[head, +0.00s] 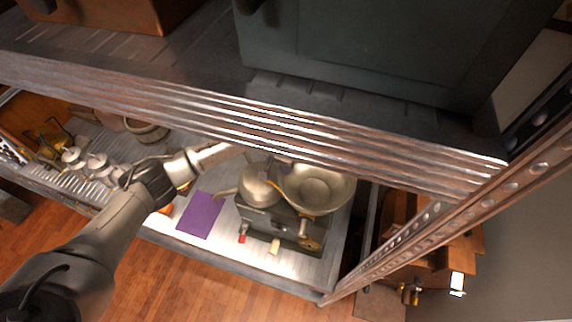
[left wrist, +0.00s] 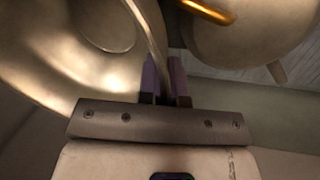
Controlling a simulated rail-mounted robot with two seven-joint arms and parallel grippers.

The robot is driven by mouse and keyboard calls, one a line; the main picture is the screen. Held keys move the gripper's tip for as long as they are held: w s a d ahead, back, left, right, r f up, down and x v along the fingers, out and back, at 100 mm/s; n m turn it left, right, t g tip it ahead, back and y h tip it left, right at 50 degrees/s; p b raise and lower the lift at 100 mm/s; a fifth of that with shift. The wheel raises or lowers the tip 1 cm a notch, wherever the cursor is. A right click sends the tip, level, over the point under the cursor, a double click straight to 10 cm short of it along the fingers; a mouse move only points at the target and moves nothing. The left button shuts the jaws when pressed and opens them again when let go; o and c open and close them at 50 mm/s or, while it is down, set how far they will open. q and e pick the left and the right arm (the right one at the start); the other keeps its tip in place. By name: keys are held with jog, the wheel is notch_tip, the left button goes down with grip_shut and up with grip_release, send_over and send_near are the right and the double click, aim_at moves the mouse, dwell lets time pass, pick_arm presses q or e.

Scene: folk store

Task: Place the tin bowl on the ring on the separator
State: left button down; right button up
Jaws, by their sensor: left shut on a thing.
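The wide, shiny tin bowl (head: 318,187) is at the right of the separator (head: 283,228) in the head view, tilted so its inside shows. Its curved wall fills the left of the left wrist view (left wrist: 70,60). My left gripper (left wrist: 165,85) has its purple fingers shut on the bowl's rim. In the head view the shelf edge hides most of that gripper. A rounded metal vessel (head: 260,187) with a spout stands close to the bowl's left; it is also in the left wrist view (left wrist: 240,30). The ring is hidden, so I cannot tell whether the bowl touches it. My right gripper is out of view.
A ridged metal shelf edge (head: 240,128) crosses above the work area. A perforated upright (head: 440,225) stands at right. A purple mat (head: 201,214) lies on the lower shelf left of the separator. Several small metal items (head: 95,162) stand farther left.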

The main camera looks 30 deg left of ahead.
pick_arm(q)
jog(key=shift+f, duration=0.15)
jog(key=c, duration=1.2)
grip_release()
